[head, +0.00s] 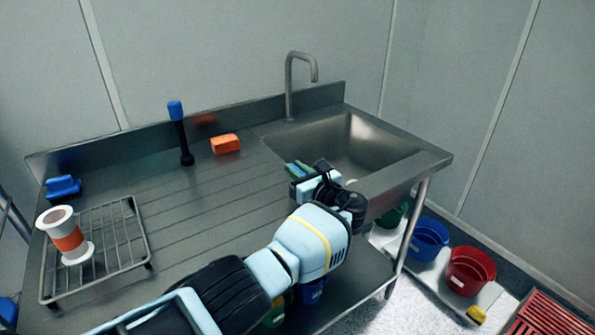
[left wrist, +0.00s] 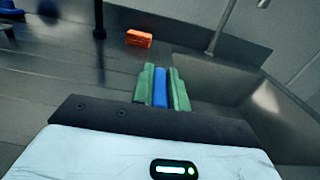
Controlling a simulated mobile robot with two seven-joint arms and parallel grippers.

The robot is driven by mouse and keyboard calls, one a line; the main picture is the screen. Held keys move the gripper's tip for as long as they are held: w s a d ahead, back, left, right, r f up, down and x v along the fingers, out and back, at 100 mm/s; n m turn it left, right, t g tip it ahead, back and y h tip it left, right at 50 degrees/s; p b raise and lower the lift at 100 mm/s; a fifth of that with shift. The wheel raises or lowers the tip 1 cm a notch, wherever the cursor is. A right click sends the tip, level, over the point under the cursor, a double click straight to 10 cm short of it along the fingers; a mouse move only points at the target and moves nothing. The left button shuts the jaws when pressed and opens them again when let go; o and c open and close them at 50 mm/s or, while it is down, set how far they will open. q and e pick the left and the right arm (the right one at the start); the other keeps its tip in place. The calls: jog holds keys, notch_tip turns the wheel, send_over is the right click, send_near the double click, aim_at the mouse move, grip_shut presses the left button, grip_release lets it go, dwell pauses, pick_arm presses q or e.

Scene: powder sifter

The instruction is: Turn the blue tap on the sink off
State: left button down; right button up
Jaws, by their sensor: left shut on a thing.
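The metal sink (head: 405,155) is set into the right end of the steel counter, with a curved grey spout (head: 289,92) behind it. My left gripper (head: 299,169) is at the near left edge of the basin. In the left wrist view its green fingers (left wrist: 161,90) are closed on both sides of a narrow blue piece (left wrist: 160,88), which looks like the handle of the blue tap. The rest of the tap is hidden by my gripper and arm. My right gripper is out of view.
An orange sponge (head: 226,144) and an upright blue-topped black brush (head: 180,130) stand at the back of the counter. A wire rack (head: 122,225) with a white-and-orange container (head: 68,238) is at left. Blue (head: 428,238) and red (head: 470,271) buckets are below right.

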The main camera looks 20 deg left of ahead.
pick_arm(q)
jog(key=shift+r, duration=0.1)
jog(key=c, duration=1.4)
grip_release()
jog(key=p+v, duration=0.1)
jog(key=v, duration=0.5)
jog(key=shift+s+d, duration=0.2)
jog(key=shift+d, duration=0.05)
jog(key=shift+s+d+p, duration=0.3)
jog(key=shift+s+d, duration=0.05)
jog(key=shift+d, duration=0.1)
